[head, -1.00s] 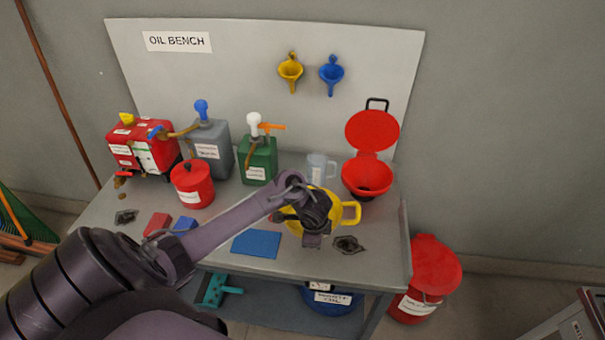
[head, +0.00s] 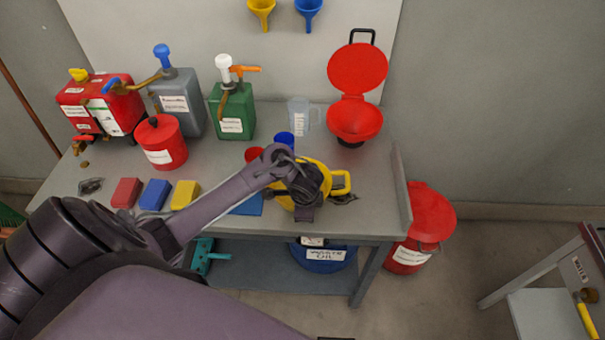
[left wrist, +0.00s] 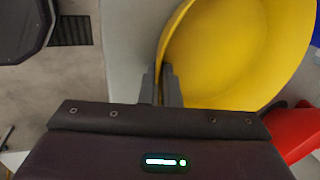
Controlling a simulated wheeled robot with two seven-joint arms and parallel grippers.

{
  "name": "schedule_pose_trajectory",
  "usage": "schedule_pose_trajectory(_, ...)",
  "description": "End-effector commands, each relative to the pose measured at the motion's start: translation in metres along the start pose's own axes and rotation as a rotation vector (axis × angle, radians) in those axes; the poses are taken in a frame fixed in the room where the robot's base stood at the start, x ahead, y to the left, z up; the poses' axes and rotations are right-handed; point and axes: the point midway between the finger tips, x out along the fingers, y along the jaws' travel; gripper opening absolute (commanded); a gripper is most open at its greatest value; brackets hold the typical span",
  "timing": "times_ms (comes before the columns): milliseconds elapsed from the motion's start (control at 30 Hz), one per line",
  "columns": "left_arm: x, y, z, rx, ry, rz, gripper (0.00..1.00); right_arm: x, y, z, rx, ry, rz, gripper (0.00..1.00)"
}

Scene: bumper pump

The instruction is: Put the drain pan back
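The drain pan is the round yellow pan (head: 318,165) with a loop handle on its right, over the front middle of the bench. My left gripper (left wrist: 161,85) is at the pan's rim. In the left wrist view the fingers are close together with the yellow wall (left wrist: 235,60) of the pan between them, so it looks shut on the rim. In the head view my left wrist hides the pan's middle and the fingertips. I cannot tell whether the pan touches the bench. My right gripper is in neither view.
Left of the pan lie a blue mat (head: 246,207) and yellow (head: 185,194), blue (head: 154,194) and red (head: 125,192) blocks. Behind are a blue cup (head: 284,141), a red cup (head: 254,154) and a clear jug (head: 302,115). A waste oil tub (head: 325,257) stands below.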

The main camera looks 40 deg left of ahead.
Motion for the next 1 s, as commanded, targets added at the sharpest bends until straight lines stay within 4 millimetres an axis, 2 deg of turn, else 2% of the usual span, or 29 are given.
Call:
schedule_pose_trajectory(267, 0.003, 0.001, 0.001, 0.0, -0.001, 0.002, 0.0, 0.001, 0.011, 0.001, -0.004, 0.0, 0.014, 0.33)
schedule_pose_trajectory(467, 0.003, 0.001, 0.001, 0.0, -0.002, 0.003, 0.25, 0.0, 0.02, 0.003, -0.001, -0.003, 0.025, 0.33)
schedule_pose_trajectory(733, 0.002, 0.001, 0.001, 0.0, -0.001, 0.002, 0.25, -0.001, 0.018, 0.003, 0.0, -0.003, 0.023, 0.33)
schedule_pose_trajectory(867, -0.009, -0.001, 0.0, 0.0, 0.0, 0.002, 0.25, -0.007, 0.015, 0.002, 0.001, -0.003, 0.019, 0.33)
schedule_pose_trajectory(1000, -0.038, -0.002, -0.001, 0.0, 0.003, 0.001, 0.25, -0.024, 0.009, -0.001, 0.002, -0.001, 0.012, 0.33)
